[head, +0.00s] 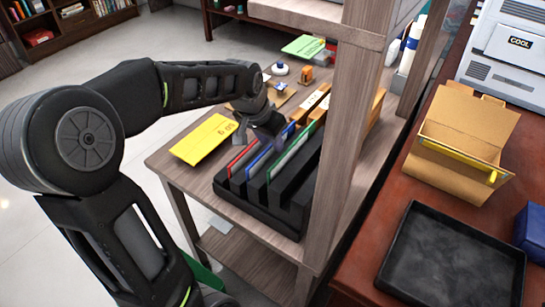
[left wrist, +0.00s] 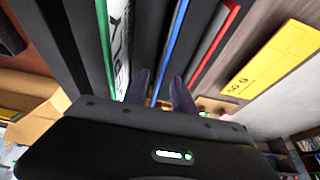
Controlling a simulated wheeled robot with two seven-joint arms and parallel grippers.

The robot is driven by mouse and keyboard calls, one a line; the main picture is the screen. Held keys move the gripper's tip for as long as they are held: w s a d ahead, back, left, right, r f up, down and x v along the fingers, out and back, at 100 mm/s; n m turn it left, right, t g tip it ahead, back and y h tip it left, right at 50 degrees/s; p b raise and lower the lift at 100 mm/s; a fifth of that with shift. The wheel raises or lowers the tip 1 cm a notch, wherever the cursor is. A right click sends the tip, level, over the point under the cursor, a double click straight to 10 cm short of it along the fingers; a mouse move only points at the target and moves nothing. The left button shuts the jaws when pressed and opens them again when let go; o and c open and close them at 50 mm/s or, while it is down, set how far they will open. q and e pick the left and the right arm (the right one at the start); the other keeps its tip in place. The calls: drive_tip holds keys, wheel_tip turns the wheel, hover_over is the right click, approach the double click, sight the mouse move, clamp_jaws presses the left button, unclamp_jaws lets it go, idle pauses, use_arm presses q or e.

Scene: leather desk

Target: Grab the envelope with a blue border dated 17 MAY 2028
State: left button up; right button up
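The blue-bordered envelope (head: 258,161) stands upright in a slot of the black rack (head: 284,218). Its blue edge also shows in the left wrist view (left wrist: 169,45); no date can be read on it. My left gripper (head: 266,137) is over the rack at the far end of the envelopes. In the left wrist view its two dark fingers (left wrist: 162,92) are apart, one on each side of the blue edge, with gaps visible. A red-bordered envelope (head: 242,159) and a green-bordered one (head: 294,151) stand on either side. My right gripper is out of view.
A yellow card (head: 204,139) lies left of the rack on the wooden table. A wooden post (head: 345,130) rises close to the rack's right side. Small items, including an orange block (head: 306,75), are behind. A black tray (head: 452,262) and open cardboard box (head: 462,140) are on the right desk.

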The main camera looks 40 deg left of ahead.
use_arm(q)
drive_tip(key=shift+c, duration=0.3)
clamp_jaws()
idle(1.2)
